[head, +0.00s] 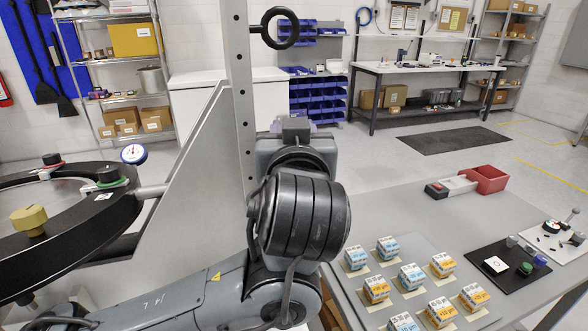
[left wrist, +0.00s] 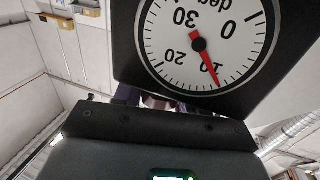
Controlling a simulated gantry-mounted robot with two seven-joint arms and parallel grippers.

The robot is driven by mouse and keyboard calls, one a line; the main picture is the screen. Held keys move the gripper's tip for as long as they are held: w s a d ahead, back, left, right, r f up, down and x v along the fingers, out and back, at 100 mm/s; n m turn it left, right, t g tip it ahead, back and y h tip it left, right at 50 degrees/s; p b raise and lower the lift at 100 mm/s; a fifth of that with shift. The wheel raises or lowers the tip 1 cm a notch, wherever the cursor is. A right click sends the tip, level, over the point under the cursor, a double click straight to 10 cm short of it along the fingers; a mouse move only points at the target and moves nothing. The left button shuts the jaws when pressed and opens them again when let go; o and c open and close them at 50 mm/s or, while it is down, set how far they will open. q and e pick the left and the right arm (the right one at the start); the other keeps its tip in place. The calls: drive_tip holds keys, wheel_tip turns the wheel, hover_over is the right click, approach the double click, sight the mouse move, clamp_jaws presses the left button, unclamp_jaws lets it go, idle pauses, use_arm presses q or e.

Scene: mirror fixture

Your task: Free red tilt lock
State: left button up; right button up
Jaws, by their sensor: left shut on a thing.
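My left arm (head: 300,220) comes in from the lower left and hides its own gripper in the head view. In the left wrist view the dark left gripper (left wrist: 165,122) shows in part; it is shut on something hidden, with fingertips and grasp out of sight. A white degree dial (left wrist: 207,45) in a black housing sits just beyond it, its red needle near 10. The mirror fixture has a black ring (head: 70,210) at left with a red-topped knob (head: 52,159). I cannot tell whether this knob is the red tilt lock. My right gripper is not in view.
A perforated upright post (head: 241,85) with a black eye ring (head: 280,27) stands beside a slanted grey plate (head: 190,175). The ring also bears a green knob (head: 112,176) and a yellow knob (head: 30,219). A grey table (head: 400,215) at right holds several small boxes.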

use_arm(q)
drive_tip(key=n+g+y+b, duration=0.1)
drive_tip(key=n+y+b, duration=0.1)
drive_tip(key=y+b, duration=0.1)
drive_tip(key=n+y+b, duration=0.2)
drive_tip(key=b, duration=0.3)
drive_tip(key=n+g+y+b, duration=0.1)
drive_tip(key=y+b, duration=0.2)
drive_tip(key=b, duration=0.1)
drive_tip(key=shift+s+a+f+n+g+y, duration=0.1)
drive_tip(key=shift+a+f+n+g+y, duration=0.2)
drive_tip(key=shift+a+f+n, duration=0.1)
drive_tip(key=shift+r+n+g+y+b, duration=0.2)
drive_tip(key=shift+n+g+y+b, duration=0.15)
drive_tip(key=shift+n+g+y, duration=0.65)
drive_tip(key=shift+s+a+n+g+y, duration=0.15)
drive_tip(key=shift+n+g+y, duration=0.55)
drive_tip(key=shift+y, duration=0.4)
drive_tip(key=shift+n+g+y, duration=0.6)
drive_tip(key=shift+g+y, duration=0.1)
drive_tip(key=shift+g, duration=0.1)
drive_tip(key=shift+s+a+n+g+y+p, duration=0.15)
drive_tip(key=shift+n+g+y+p, duration=0.5)
drive_tip(key=shift+g, duration=0.35)
drive_tip(key=shift+n, duration=0.25)
drive_tip(key=o, duration=1)
drive_tip(key=shift+c, duration=0.2)
drive_tip(key=shift+r, duration=0.1)
